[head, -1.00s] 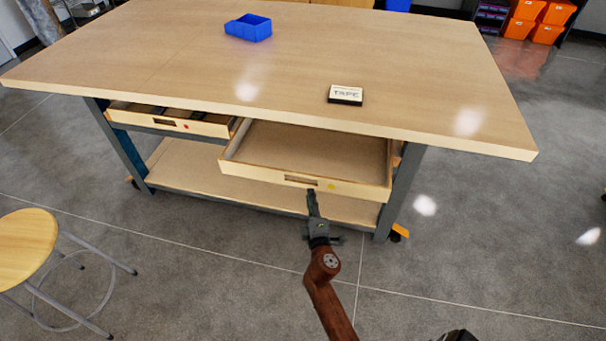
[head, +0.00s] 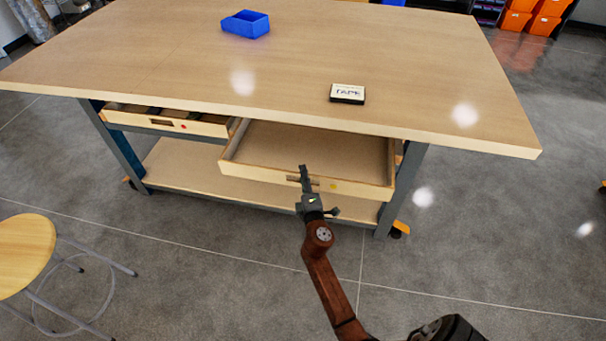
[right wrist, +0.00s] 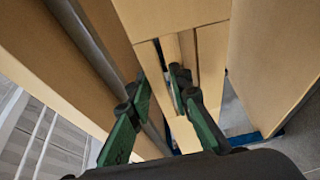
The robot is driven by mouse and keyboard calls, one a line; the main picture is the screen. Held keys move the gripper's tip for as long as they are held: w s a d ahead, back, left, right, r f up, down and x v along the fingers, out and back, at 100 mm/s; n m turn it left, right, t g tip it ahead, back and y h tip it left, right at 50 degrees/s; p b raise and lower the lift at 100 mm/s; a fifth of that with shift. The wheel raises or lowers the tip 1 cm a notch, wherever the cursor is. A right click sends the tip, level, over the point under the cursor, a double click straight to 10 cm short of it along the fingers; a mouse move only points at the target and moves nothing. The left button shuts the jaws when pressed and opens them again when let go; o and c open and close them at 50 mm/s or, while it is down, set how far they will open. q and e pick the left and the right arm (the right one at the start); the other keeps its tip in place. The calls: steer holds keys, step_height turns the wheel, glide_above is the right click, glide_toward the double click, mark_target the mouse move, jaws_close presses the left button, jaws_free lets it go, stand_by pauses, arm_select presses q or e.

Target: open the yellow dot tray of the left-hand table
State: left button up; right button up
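The yellow dot tray (head: 375,190) of the table is a shallow wooden drawer under the right part of the tabletop. It stands well out from the table and looks empty. Its front carries a yellow dot (head: 333,187) and a handle slot, now partly covered by my right gripper (head: 304,173). The fingers reach up across the tray front at the slot. In the right wrist view the two green-and-black fingers (right wrist: 162,85) stand apart with a gap between them, close to wooden panels; I cannot tell if they touch. My left gripper is not in view.
A second tray (head: 210,127) with a red dot stands partly out at the left. The tabletop (head: 300,60) holds a blue bin (head: 246,24) and a tape box (head: 347,94). A stool (head: 25,245) stands at the left. Floor in front of the table is clear.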

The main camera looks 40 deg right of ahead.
steer(key=shift+a, duration=0.1)
steer(key=shift+c, duration=0.3)
steer(key=shift+w, duration=0.1)
steer(key=c, duration=0.3)
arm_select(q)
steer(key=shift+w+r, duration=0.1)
arm_select(e)
jaws_close()
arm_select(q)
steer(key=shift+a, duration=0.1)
